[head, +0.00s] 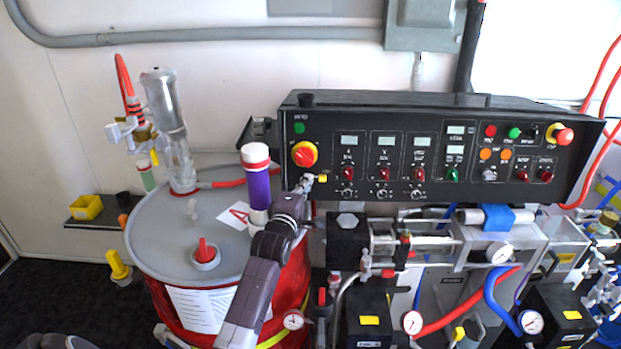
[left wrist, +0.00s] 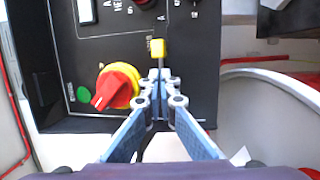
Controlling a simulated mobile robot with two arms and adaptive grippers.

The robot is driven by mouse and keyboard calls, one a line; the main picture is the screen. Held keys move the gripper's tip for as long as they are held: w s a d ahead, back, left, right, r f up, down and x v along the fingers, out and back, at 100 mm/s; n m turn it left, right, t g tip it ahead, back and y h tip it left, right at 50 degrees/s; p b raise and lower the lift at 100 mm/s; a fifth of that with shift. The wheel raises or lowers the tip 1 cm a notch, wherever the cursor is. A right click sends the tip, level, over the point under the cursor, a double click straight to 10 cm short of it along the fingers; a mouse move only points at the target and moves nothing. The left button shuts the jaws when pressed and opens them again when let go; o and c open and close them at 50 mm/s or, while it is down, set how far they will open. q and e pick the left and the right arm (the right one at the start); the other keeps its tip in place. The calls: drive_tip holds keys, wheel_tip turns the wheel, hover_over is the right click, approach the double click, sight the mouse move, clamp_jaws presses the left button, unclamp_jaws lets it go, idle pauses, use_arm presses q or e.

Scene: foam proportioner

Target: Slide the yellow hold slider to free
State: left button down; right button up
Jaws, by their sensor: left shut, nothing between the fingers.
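The yellow hold slider (head: 322,178) is a small yellow knob low on the left end of the black control panel (head: 362,203). In the left wrist view the slider (left wrist: 158,48) sits at the end of a narrow slot, just beyond my fingertips. My left gripper (head: 304,184) is shut and empty, its tips at the panel face just left of the slider in the head view. In the left wrist view the shut tips (left wrist: 158,76) lie over the slot beside the yellow knob; whether they touch it I cannot tell. My right gripper is not in view.
A red and yellow rotary switch (head: 304,154) is above the slider, with a green lamp (head: 299,128) over it. A purple and white cylinder (head: 257,185) stands on the drum (head: 150,235) close left of my arm. Valves and gauges crowd below the panel.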

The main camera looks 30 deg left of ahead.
use_arm(q)
drive_tip(key=shift+w+d+r, duration=0.1)
drive_tip(key=shift+w+d, duration=0.1)
drive_tip(key=shift+d, duration=0.3)
